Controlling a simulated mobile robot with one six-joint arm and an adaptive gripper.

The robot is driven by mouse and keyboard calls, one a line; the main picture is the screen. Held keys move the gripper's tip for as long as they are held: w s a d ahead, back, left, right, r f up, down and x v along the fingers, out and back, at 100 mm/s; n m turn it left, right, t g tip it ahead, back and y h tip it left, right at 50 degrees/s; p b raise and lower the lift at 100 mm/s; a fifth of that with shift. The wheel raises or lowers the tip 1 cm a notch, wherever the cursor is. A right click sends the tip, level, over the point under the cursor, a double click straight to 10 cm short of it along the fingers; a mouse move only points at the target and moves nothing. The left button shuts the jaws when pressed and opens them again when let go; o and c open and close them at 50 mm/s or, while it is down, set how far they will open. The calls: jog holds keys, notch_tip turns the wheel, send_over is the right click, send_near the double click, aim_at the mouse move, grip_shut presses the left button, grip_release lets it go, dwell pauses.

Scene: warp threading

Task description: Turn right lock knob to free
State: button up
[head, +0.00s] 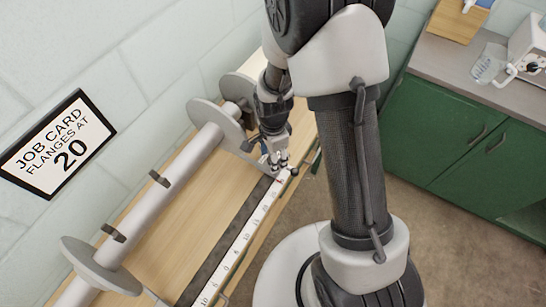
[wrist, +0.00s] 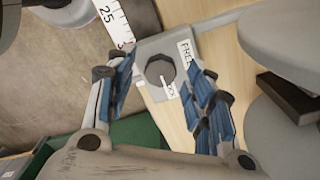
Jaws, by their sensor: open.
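The right lock knob (wrist: 160,71) is a dark, many-sided knob on a grey bracket plate (wrist: 151,48) in the wrist view. A FREE label (wrist: 186,53) is at its upper right. A second small white label (wrist: 171,89), which seems to read LOCK, is just below it. The knob's white mark appears to point toward this lower label. My gripper (wrist: 158,78) is open, with one blue-padded finger on each side of the knob. Neither finger visibly grips it. In the head view my gripper (head: 274,158) is at the ruler's far end, and the knob cannot be made out clearly.
A roller (head: 205,145) with round grey flanges (head: 97,264) lies along the wooden bench. A white ruler (head: 240,243) runs in front of it. A wall card (head: 58,144) reads flanges at 20. Green cabinets (head: 445,120) stand at right.

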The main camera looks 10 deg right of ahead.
jog(key=shift+f, duration=0.15)
jog(key=c, duration=1.1)
jog(key=shift+o, duration=0.2)
jog(key=shift+n, duration=0.3)
jog(key=n, duration=0.3)
jog(key=shift+n, duration=0.4)
jog(key=n+p, duration=0.1)
jog(key=n, duration=0.8)
jog(key=shift+n+p, duration=0.3)
jog(key=shift+n, duration=2)
